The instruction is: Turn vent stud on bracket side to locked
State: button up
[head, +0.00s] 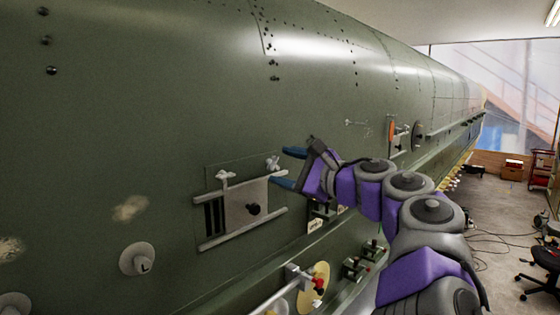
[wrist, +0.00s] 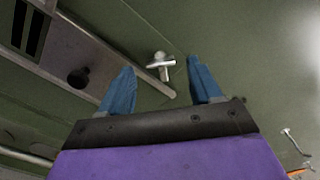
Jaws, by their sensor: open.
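A vent with dark slots and a grey sliding plate (head: 238,206) is set in the green fuselage skin. Two pale wing-handled studs stand along its upper edge, a left stud (head: 225,178) and a right stud (head: 273,163). My gripper (head: 284,168) is open, its blue fingers reaching left toward the right stud. In the wrist view a stud (wrist: 160,62) shows between the spread fingertips of my gripper (wrist: 160,70), with its handle pointing down in the picture. Nothing is held. I cannot tell whether the fingers straddle the stud in depth, or which stud is on the bracket side.
The plate has a dark knob (head: 253,209) and runs between two rails. Below my arm are a ledge with clamps (head: 353,267) and a yellow disc (head: 314,285). Cables and a chair (head: 540,280) occupy the floor at right.

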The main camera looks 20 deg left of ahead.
jog(key=shift+x, duration=0.85)
jog(key=shift+c, duration=0.4)
jog(key=c, duration=1)
jog(key=shift+o, duration=0.2)
jog(key=m+p, duration=0.1)
jog(key=m, duration=0.9)
jog(key=shift+m, duration=0.3)
